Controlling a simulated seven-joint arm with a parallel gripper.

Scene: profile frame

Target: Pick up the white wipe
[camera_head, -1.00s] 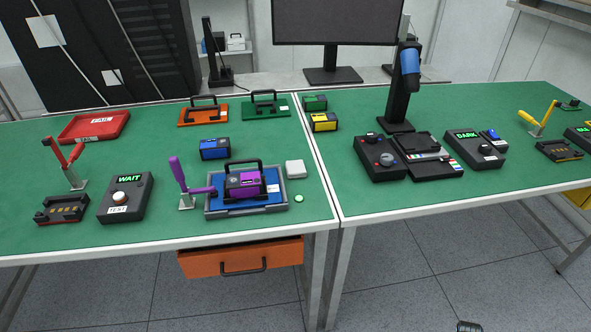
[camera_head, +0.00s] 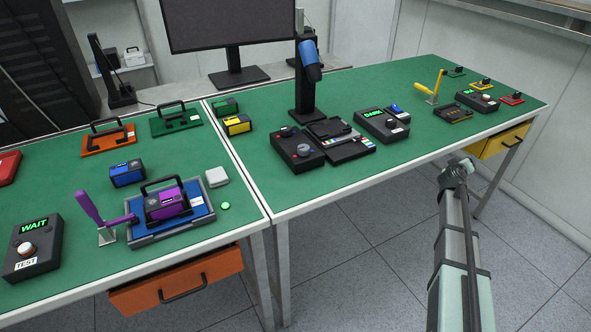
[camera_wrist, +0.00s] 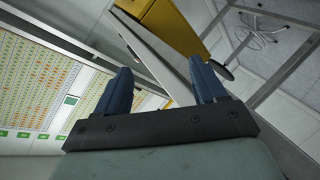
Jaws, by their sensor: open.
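The white wipe (camera_head: 216,177) looks like a small folded white pad. It lies on the green left table in the head view, just right of the blue tray (camera_head: 199,204) and behind a small green disc (camera_head: 225,206). My gripper (camera_wrist: 160,90) shows in the wrist view with its two dark blue fingers apart and nothing between them. In the head view my arm rises at the right, in front of the right table and far from the wipe. The wipe is not in the wrist view.
A purple block (camera_head: 166,204) sits on the blue tray beside a purple lever clamp (camera_head: 95,212). A blue block (camera_head: 127,173) stands behind. An orange drawer (camera_head: 176,282) sticks out below the left table. The right table's front strip is clear.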

